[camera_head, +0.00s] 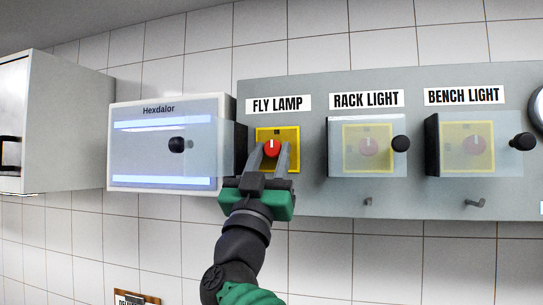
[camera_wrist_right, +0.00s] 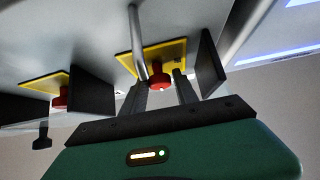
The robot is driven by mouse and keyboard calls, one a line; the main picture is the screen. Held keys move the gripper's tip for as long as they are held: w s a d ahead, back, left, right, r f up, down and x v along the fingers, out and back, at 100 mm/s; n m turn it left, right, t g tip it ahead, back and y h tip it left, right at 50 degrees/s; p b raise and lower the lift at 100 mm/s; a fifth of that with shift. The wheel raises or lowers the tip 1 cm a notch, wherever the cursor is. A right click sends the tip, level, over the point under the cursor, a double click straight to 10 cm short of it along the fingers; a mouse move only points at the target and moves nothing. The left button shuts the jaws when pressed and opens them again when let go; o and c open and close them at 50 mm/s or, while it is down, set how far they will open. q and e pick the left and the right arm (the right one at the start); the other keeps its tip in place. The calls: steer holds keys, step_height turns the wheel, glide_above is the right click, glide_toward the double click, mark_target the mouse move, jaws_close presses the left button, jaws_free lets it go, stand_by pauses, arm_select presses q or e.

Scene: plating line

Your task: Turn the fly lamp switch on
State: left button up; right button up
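The fly lamp switch is a red knob (camera_head: 271,148) on a yellow plate (camera_head: 291,134) under the FLY LAMP label (camera_head: 279,105); its white mark points about upward. Its clear cover (camera_head: 226,145) is swung open to the left. My right gripper (camera_head: 272,158) is in front of the knob, one finger on each side. In the right wrist view, the gripper's (camera_wrist_right: 160,88) fingers are spread, with the red knob (camera_wrist_right: 159,80) between their tips; small gaps seem to show, but contact is hard to tell. My left gripper is not in view.
The rack light switch (camera_head: 368,146) and bench light switch (camera_head: 474,145) sit to the right behind closed clear covers with black knobs sticking out. A white Hexdalor box (camera_head: 158,181) is on the left, partly behind the open cover. A grey cabinet (camera_head: 70,125) is further left.

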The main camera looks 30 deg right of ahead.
steer(key=shift+o, duration=1.2)
steer(key=shift+w, duration=0.1)
steer(key=b+v, duration=1)
steer(key=v, duration=0.7)
steer(key=shift+w+f, duration=0.1)
steer(key=shift+w, duration=0.15)
